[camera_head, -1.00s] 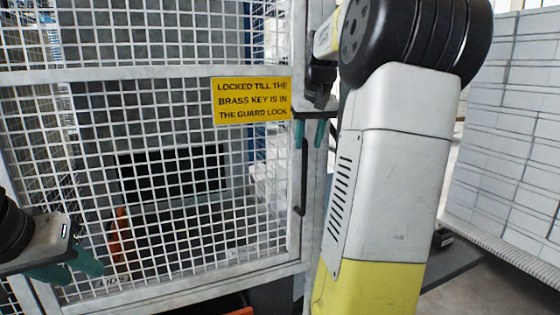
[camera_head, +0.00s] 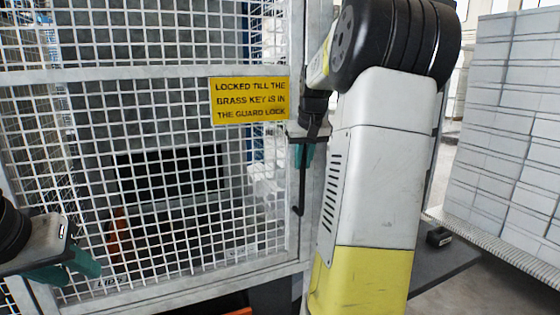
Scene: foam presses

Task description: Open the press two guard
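The press guard (camera_head: 130,73) is a light grey framed mesh door, and it stands shut. A yellow sign (camera_head: 250,101) on it reads that it is locked till the brass key is in the guard lock. A dark upright handle (camera_head: 300,190) is on the guard's right edge. My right gripper (camera_head: 303,158), with green fingers, is at the upper part of the handle; the fingers overlap it in view, and I cannot tell whether they grip it. My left gripper (camera_head: 68,268) is open and empty in front of the guard's lower left. No brass key or lock is clearly visible.
Behind the mesh are a dark panel (camera_head: 190,172) and an orange part (camera_head: 117,238). My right arm covers the area right of the guard. A stack of pale blocks (camera_head: 510,130) stands at the right. A small black object (camera_head: 439,237) lies on a dark surface.

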